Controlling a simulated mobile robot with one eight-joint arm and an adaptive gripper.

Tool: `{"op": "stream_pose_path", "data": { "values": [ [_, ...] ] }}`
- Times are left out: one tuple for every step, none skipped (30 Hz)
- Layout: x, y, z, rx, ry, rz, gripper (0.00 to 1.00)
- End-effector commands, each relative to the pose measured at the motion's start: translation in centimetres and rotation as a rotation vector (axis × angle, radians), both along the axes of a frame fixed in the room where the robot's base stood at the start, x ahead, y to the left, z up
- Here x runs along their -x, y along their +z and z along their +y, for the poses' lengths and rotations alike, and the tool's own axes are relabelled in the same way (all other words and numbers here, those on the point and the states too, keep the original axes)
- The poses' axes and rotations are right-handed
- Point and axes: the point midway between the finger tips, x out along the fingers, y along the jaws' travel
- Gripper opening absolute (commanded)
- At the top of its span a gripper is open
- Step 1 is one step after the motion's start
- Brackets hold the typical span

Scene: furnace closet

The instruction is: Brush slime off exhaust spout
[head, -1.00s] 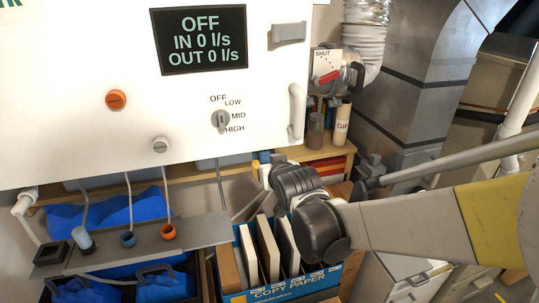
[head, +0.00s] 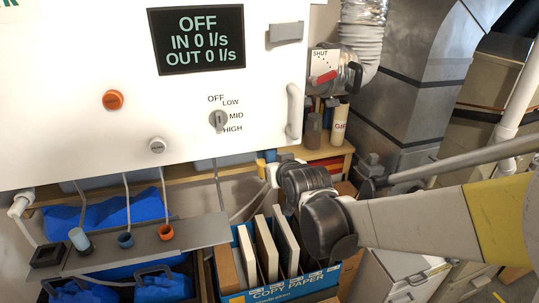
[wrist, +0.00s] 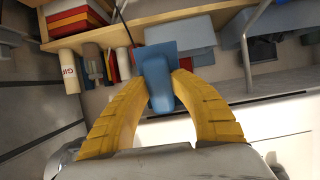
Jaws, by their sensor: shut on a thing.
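My gripper (wrist: 162,82) has two yellow curved fingers shut on a blue tool (wrist: 158,75), which looks like a brush handle with a flat blue part beyond. In the head view a small blue piece (head: 270,156) and a bit of yellow finger show at the arm's end, below the white cabinet's lower right corner; most of the gripper is hidden behind my wrist. I cannot tell which part is the exhaust spout. A grey shelf below the cabinet holds a light blue cylinder (head: 79,239), a blue ring (head: 125,240) and an orange ring (head: 166,232). No slime is discernible.
The white cabinet (head: 60,110) has a dark display, knobs and a handle. An open copy paper box (head: 275,285) with upright boards stands below my wrist. A wooden shelf (head: 325,152) with bottles and red items is behind. Metal ducts (head: 420,80) fill the right.

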Motion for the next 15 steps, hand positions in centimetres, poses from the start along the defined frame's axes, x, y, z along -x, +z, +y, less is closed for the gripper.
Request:
{"op": "stream_pose_path", "data": {
  "values": [
    [-0.1, 0.0, 0.0, 0.0, -0.001, -0.001, 0.0],
    [-0.1, 0.0, 0.0, 0.0, -0.001, -0.001, 0.0],
    [-0.1, 0.0, 0.0, 0.0, 0.0, -0.001, 0.0],
    [-0.1, 0.0, 0.1, 0.0, 0.0, -0.001, 0.0],
    [0.0, 0.0, 0.2, 0.001, 0.0, 0.0, 0.0],
    [0.0, 0.0, 0.4, 0.002, 0.001, -0.001, 0.0],
    [0.1, 0.0, 0.6, 0.001, 0.002, 0.0, 0.0],
    [0.1, 0.0, 0.8, 0.001, 0.001, 0.0, 0.0],
    [0.2, 0.0, 1.1, 0.001, 0.003, 0.0, 0.0],
    [0.3, 0.0, 1.3, 0.001, 0.003, 0.0, 0.0],
    [0.3, 0.0, 1.5, 0.001, 0.003, 0.0, 0.0],
    [0.4, 0.0, 1.7, 0.001, 0.002, 0.0, 0.0],
    [0.4, 0.0, 1.8, 0.001, 0.001, 0.0, 0.0],
    [0.5, 0.0, 1.9, 0.001, 0.001, 0.0, 0.0],
    [0.5, 0.0, 2.1, 0.001, 0.001, 0.0, 0.0]
  ]
}}
